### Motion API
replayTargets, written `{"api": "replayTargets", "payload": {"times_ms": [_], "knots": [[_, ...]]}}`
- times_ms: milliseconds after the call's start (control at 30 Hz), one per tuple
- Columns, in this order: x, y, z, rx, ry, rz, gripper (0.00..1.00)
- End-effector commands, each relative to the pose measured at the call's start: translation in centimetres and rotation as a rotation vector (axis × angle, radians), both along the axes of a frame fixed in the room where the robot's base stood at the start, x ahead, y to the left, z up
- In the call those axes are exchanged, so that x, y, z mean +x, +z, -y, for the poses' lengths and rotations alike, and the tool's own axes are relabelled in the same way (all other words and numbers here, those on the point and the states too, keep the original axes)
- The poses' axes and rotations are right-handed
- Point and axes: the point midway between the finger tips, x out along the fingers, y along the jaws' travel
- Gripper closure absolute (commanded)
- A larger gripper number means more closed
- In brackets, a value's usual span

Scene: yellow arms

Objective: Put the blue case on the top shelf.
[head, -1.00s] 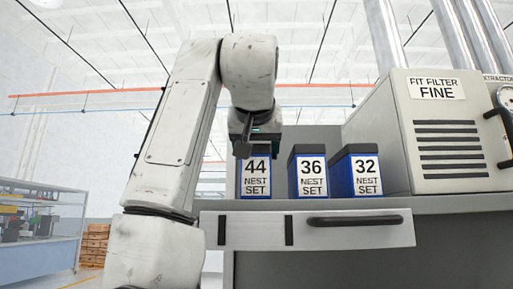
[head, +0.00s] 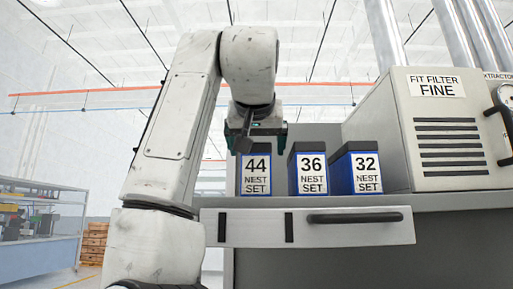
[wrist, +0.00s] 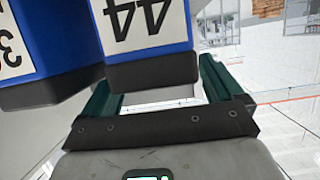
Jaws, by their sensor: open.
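Three blue cases with dark lids and white labels stand in a row on a grey surface in the head view: 44 (head: 256,178), 36 (head: 309,174) and 32 (head: 360,174). My gripper (head: 257,141) is open, pointing down at the top of case 44. In the wrist view, the dark lid of case 44 (wrist: 152,74) shows between the green fingers of my gripper (wrist: 155,78). Case 36 (wrist: 32,45) is beside it, partly cut off. Whether the fingers touch case 44 is unclear. I cannot identify a top shelf.
A beige filter unit (head: 436,130) stands right of the cases. A light drawer front with a dark handle (head: 355,218) is below them. Cases 44 and 36 have a narrow gap between them. A workbench (head: 40,225) and wooden pallets (head: 94,240) are far left.

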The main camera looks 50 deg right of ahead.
Motion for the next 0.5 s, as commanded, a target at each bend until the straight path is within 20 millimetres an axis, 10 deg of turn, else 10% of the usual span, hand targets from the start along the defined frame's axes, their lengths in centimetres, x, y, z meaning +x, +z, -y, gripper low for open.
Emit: {"api": "replayTargets", "payload": {"times_ms": [500], "knots": [[-5.5,3.0,-7.1,-0.001,0.002,0.000,0.07]]}}
